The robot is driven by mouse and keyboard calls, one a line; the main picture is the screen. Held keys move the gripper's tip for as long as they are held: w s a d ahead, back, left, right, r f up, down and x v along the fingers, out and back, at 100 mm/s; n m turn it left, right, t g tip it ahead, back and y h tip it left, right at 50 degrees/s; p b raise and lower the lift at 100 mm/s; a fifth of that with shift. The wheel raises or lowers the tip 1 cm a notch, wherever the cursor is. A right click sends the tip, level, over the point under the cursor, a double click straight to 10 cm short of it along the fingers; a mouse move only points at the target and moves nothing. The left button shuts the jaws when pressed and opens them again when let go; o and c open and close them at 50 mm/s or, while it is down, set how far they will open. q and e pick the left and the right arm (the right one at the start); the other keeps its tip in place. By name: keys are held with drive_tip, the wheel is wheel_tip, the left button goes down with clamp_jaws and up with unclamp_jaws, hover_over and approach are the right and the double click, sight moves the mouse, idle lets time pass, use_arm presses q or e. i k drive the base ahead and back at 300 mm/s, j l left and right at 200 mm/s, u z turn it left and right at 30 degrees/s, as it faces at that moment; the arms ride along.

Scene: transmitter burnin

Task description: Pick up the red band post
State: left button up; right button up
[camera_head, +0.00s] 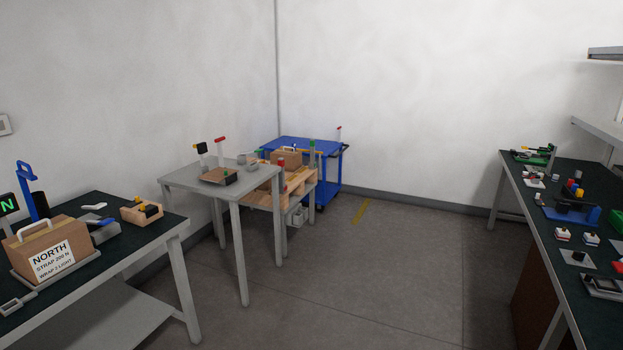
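Several red-marked things show, and I cannot tell which is the red band post. A white post with a red bar-shaped top (219,152) stands upright on the grey table left of the middle. A small red piece (281,163) shows near the box on the wooden pallet-like stand. All are far off and small. Neither of my grippers is in view.
A dark-topped bench (150,238) with a NORTH box (45,250) is at the left. The grey table (190,180), wooden stand (300,187) and blue cart (300,144) stand by the corner. A cluttered bench (515,185) lines the right. The middle floor (390,270) is clear.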

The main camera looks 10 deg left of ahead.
sight(282, 161)
drive_tip(key=i+z, duration=0.25)
drive_tip(key=i, duration=3.2)
drive_tip(key=i+l+u, duration=0.1)
drive_tip(key=i+u, duration=0.3)
drive_tip(key=i+l+u, duration=0.2)
drive_tip(key=i+u, duration=0.15)
drive_tip(key=i+l+u, duration=0.75)
drive_tip(key=i+l, duration=0.05)
